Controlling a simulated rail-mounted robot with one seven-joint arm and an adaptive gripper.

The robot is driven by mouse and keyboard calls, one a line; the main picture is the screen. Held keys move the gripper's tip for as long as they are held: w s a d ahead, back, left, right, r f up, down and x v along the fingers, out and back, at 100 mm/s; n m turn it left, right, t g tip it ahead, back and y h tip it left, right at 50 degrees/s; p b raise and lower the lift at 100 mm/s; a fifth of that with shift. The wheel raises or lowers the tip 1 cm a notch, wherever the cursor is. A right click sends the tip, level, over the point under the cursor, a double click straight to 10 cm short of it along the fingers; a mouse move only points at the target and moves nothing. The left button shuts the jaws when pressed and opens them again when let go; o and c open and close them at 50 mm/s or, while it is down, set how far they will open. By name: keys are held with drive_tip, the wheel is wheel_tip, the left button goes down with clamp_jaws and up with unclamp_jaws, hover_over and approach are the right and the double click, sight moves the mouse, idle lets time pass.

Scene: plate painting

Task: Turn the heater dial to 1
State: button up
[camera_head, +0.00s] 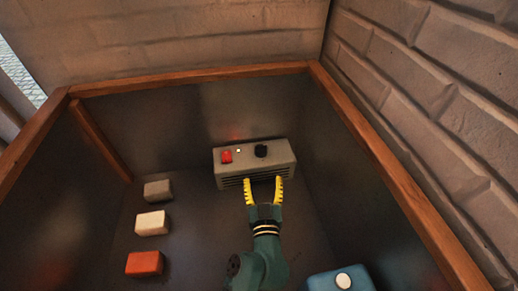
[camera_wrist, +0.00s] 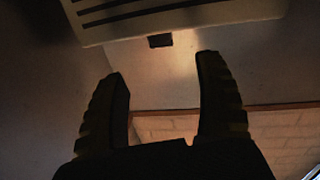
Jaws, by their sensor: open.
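The heater (camera_head: 240,172) is a grey box with vent slots, lying at the back of the dark bin. Its black dial (camera_head: 261,151) sits on its top face, right of a red switch (camera_head: 226,156) and a small white light (camera_head: 238,150). My gripper (camera_head: 264,182) is open and empty, with yellow fingers at the heater's front side, short of the dial in the head view. In the wrist view the heater (camera_wrist: 180,17) is at the top, and a small dark piece, likely the dial (camera_wrist: 160,40), shows at its edge, beyond and between the open fingers (camera_wrist: 163,72). The dial's setting cannot be read.
A grey block (camera_head: 158,190), a white block (camera_head: 152,223) and an orange block (camera_head: 144,263) stand left in the bin. A blue box with a white round top (camera_head: 343,281) is at front right. Wooden rims (camera_head: 190,77) edge the bin; a brick wall rises right.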

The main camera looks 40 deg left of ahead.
sight(261, 153)
drive_tip(key=b+x, duration=0.3)
drive_tip(key=x, duration=0.9)
drive_tip(key=shift+w+a+b, duration=0.2)
drive_tip(key=shift+a+b, duration=0.1)
drive_tip(key=shift+b, duration=0.05)
drive_tip(key=c, duration=1.2)
